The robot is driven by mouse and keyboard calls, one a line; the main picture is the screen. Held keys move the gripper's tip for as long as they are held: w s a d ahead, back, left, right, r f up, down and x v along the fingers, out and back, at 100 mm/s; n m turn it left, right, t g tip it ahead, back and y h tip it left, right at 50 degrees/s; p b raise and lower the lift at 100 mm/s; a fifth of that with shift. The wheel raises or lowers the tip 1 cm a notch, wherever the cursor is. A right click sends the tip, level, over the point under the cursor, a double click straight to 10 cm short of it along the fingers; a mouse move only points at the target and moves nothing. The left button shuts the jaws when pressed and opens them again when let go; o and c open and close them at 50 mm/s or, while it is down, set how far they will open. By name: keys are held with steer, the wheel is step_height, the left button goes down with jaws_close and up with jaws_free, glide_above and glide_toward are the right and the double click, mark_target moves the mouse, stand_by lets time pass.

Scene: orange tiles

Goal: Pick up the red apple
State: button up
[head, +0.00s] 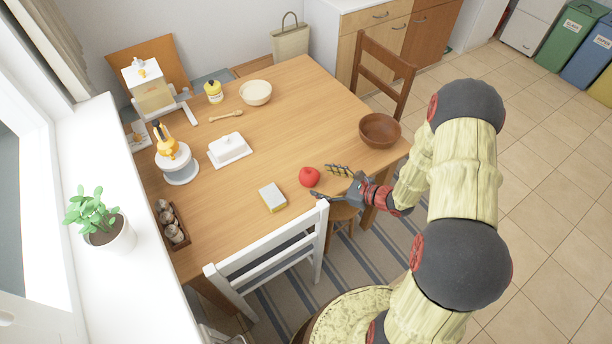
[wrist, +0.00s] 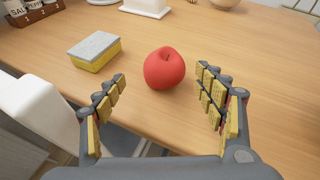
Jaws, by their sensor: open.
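The red apple (head: 309,177) sits upright on the wooden table near its front edge. In the wrist view the apple (wrist: 164,68) lies ahead of my gripper, centred just beyond the gap between the fingertips. My gripper (head: 328,181) reaches in from the right, at the table's front edge. In the wrist view my gripper (wrist: 162,82) has its two fingers spread wide, with nothing held between them. The fingers appear apart from the apple.
A yellow and grey sponge (head: 272,197) lies left of the apple. A brown bowl (head: 380,130) stands to the right, and a white butter dish (head: 230,148) farther back. A white chair (head: 270,260) stands against the front edge. Bare table (head: 290,120) lies behind the apple.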

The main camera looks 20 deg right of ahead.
mark_target(316, 178)
steer(key=b+x, duration=0.1)
steer(key=x, duration=0.2)
steer(key=b+x, duration=0.1)
steer(key=x, duration=0.2)
steer(key=shift+w+d+f, duration=0.1)
steer(key=shift+w+f, duration=0.15)
steer(key=shift+w, duration=0.15)
steer(key=shift+c, duration=0.8)
steer(key=c, duration=1.1)
steer(key=shift+c, duration=0.3)
